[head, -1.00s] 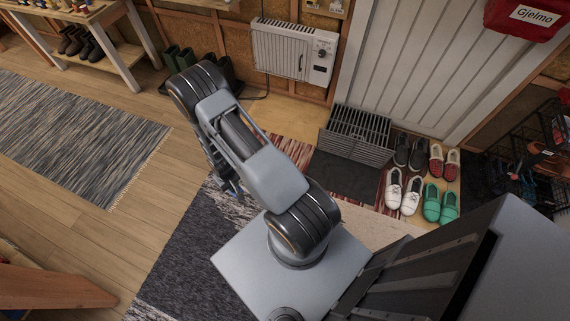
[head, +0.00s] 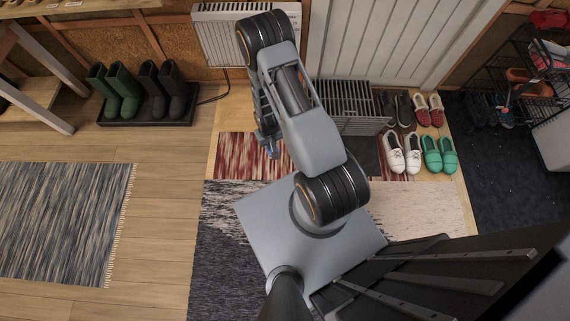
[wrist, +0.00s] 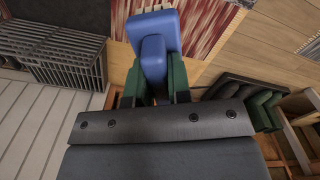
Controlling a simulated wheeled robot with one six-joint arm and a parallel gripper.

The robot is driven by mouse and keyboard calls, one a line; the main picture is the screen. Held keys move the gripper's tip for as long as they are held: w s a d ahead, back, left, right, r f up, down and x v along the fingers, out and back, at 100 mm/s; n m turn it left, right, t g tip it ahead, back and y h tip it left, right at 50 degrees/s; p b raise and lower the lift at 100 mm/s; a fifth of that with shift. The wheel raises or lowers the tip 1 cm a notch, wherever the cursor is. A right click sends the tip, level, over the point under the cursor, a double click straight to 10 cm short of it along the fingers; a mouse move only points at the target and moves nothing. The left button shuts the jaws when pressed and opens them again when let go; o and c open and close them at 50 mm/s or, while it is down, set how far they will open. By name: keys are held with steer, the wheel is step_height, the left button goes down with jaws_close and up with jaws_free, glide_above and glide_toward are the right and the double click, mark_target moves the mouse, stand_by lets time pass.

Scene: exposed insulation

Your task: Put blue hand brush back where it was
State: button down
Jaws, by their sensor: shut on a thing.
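The blue hand brush (wrist: 154,32) is in my gripper (wrist: 155,82), between the two dark green fingers in the wrist view. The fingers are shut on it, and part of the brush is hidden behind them. In the head view only a small blue bit of the brush (head: 273,152) shows below my gripper (head: 267,140), beside my folded arm. The brush is held above the striped rugs, apart from any other thing as far as I can see.
A metal grate box (head: 347,107) stands by the white door, next to several pairs of shoes (head: 422,152). Boots stand on a tray (head: 150,116) at the back left. A black wire rack (head: 530,85) is at right.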

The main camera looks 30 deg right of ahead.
steer(key=s+d+f+m+b, duration=0.2)
steer(key=d+f+b, duration=0.2)
steer(key=f+b, duration=0.65)
steer(key=s+d+f+m+b, duration=0.1)
steer(key=s+d+f+b, duration=0.2)
steer(key=f+b, duration=0.75)
steer(key=s+d+f+m+b, duration=0.2)
steer(key=d+f+b, duration=0.25)
steer(key=f, duration=1.05)
steer(key=shift+w+a+f+b, duration=0.65)
steer(key=shift+w+f+b, duration=1.1)
steer(key=shift+w+f, duration=0.45)
steer(key=shift+w+a+f+b, duration=0.6)
steer(key=shift+w+f+b, duration=1.1)
steer(key=shift+w+f, duration=0.5)
steer(key=shift+w+a+f+b, duration=0.65)
steer(key=shift+w+f+b, duration=1.1)
steer(key=shift+w+f, duration=0.45)
steer(key=shift+f, duration=0.2)
steer(key=c, duration=1.1)
jaws_free()
steer(key=shift+o, duration=0.2)
